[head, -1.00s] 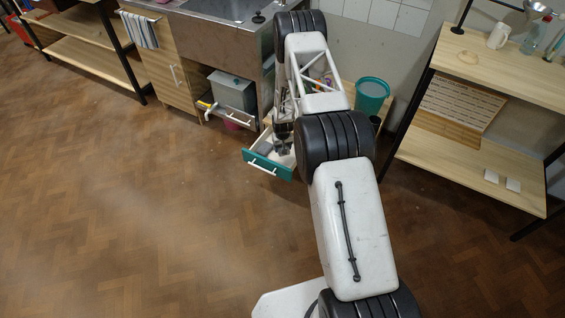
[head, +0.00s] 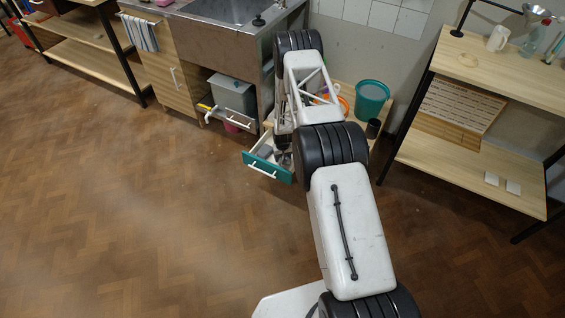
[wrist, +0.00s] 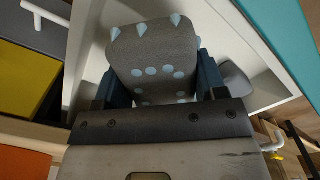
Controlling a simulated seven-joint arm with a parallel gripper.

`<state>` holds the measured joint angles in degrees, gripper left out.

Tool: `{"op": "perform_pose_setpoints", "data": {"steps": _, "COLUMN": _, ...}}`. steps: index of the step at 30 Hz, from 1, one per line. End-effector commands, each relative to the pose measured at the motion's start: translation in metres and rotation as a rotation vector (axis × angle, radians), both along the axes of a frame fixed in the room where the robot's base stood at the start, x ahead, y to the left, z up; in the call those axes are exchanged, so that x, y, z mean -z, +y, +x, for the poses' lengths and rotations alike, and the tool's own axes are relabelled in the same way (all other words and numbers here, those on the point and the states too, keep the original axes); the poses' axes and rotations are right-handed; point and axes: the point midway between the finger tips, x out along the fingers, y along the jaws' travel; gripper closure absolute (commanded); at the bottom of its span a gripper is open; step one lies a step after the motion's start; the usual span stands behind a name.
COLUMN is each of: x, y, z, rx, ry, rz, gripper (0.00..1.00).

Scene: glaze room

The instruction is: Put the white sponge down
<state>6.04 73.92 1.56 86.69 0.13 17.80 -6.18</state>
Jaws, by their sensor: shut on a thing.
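In the wrist view my gripper (wrist: 162,84) is shut on a grey rounded block (wrist: 150,48) with pale blue dots and small spikes, a dark finger on each side. It looks grey rather than white, so I cannot confirm it as the white sponge. Behind it is the white inside of an open drawer (wrist: 262,88) with a teal front (wrist: 288,28). In the head view my gripper (head: 283,153) is at the open teal-fronted drawer (head: 262,167), partly hidden by my arm. I cannot tell whether the block touches the drawer floor.
A grey rounded thing (wrist: 237,84) lies in the drawer beside the held block; a grey thing also shows in the head view (head: 265,151). A teal bucket (head: 371,101) and dark cup (head: 373,128) stand to the right. The sink cabinet (head: 230,45) is behind. Floor in front is clear.

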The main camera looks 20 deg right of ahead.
Motion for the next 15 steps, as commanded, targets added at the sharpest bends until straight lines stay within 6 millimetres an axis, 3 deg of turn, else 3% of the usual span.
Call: {"op": "perform_pose_setpoints", "data": {"steps": 15, "x": 0.0090, "y": 0.0000, "z": 0.0001, "rx": 0.000, "ry": 0.000, "rz": 0.000, "gripper": 0.61}}
